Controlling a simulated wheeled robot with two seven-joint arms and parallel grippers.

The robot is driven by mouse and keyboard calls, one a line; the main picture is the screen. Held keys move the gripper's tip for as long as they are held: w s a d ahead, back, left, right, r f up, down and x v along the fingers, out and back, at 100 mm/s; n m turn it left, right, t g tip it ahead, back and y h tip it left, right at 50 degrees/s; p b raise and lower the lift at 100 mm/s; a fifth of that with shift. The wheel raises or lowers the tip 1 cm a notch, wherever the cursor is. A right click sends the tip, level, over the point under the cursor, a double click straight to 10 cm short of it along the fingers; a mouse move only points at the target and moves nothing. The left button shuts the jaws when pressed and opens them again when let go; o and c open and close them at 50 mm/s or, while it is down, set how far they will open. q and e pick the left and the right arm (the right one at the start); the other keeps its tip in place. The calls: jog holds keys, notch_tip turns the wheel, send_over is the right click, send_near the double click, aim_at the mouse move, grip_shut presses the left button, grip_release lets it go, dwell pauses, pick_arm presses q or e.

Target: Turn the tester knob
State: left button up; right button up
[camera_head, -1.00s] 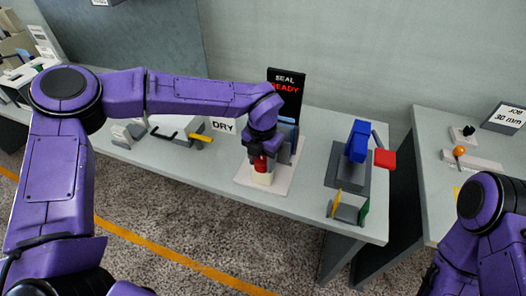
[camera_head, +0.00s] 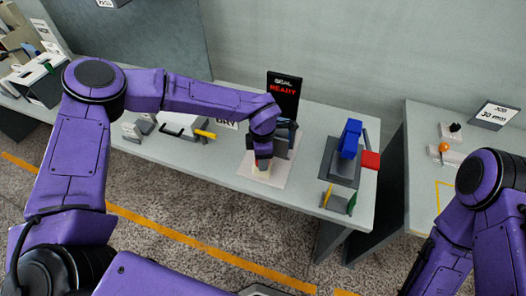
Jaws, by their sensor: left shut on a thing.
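A device with a black screen reading "SEAL READY" (camera_head: 283,95) stands at the back of the long table. A pale base plate (camera_head: 255,180) lies in front of it. A small cream block (camera_head: 261,172) stands on the plate. My left gripper (camera_head: 262,163) reaches down over this block from above and is shut on a red piece at its top, mostly hidden by the fingers. I cannot tell for sure whether this red piece is the tester knob. My right gripper is out of view; only my right arm shows at the lower right.
A blue device (camera_head: 350,138) with a red block (camera_head: 371,160) stands right of the plate. A yellow-handled piece (camera_head: 205,134) lies left. A "DRY" sign (camera_head: 229,124) is partly covered. A second table (camera_head: 422,170) at right holds an orange ball (camera_head: 444,147).

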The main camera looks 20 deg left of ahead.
pick_arm(q)
jog(key=m+p, duration=0.2)
jog(key=m, duration=0.1)
jog(key=shift+w+r+m, duration=0.1)
jog(key=shift+r+m, duration=0.2)
jog(key=m+p, duration=0.1)
jog(key=m, duration=0.2)
jog(key=shift+m+p, duration=0.3)
jog(key=m+p, duration=0.1)
jog(key=m, duration=0.2)
jog(key=shift+f+m, duration=0.1)
jog(key=shift+m, duration=0.2)
jog(key=shift+m+p, duration=0.45)
jog(key=shift+m, duration=0.95)
jog(key=o, duration=1.1)
jog(key=shift+c, duration=0.2)
jog(key=shift+f, duration=0.15)
